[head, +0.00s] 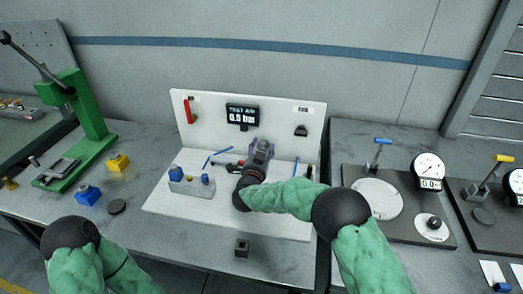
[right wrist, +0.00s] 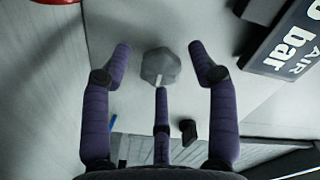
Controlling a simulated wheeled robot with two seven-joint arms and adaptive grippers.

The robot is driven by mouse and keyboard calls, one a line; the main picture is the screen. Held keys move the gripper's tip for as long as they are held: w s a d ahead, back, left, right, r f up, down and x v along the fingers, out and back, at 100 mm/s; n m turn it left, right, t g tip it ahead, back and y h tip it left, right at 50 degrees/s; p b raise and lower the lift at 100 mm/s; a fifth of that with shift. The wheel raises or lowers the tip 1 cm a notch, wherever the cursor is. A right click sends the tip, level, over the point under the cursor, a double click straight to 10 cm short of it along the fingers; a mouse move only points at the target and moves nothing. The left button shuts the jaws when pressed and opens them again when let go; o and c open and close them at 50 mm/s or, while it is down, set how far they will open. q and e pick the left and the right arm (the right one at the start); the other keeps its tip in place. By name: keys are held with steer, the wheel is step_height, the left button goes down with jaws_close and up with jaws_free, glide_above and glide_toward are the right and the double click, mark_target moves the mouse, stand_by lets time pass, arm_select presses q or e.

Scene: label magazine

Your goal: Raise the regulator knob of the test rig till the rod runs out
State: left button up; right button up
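The test rig is a white base with an upright white back panel (head: 282,118). A black display (head: 242,115) on the panel reads 0.5 bar. My right gripper (head: 262,146) is at the panel, just right of and below the display. In the right wrist view its purple fingers are spread open around a grey faceted knob (right wrist: 160,67). Gaps show between the knob and the side fingers; whether the middle finger touches it I cannot tell. In the head view the gripper hides the knob. I cannot make out the rod. My left gripper is outside the view.
A grey block with blue parts (head: 192,186) stands on the rig base, left of my right arm. A small dark block (head: 242,248) lies in front. A green press (head: 85,115) stands left; a dial gauge plate (head: 400,228) lies right. Open bench shows front left.

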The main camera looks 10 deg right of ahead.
steer(key=v, duration=1.2)
stand_by(1.8)
steer(key=w+p, duration=0.1)
steer(key=p, duration=1.1)
steer(key=shift+w+d+r, duration=0.15)
steer(key=shift+w+r, duration=0.05)
steer(key=shift+f+p, duration=0.25)
steer(key=shift+p, duration=0.7)
steer(key=shift+w+d+f, duration=0.15)
steer(key=shift+w, duration=0.15)
steer(key=b+x, duration=0.2)
steer(key=x, duration=0.8)
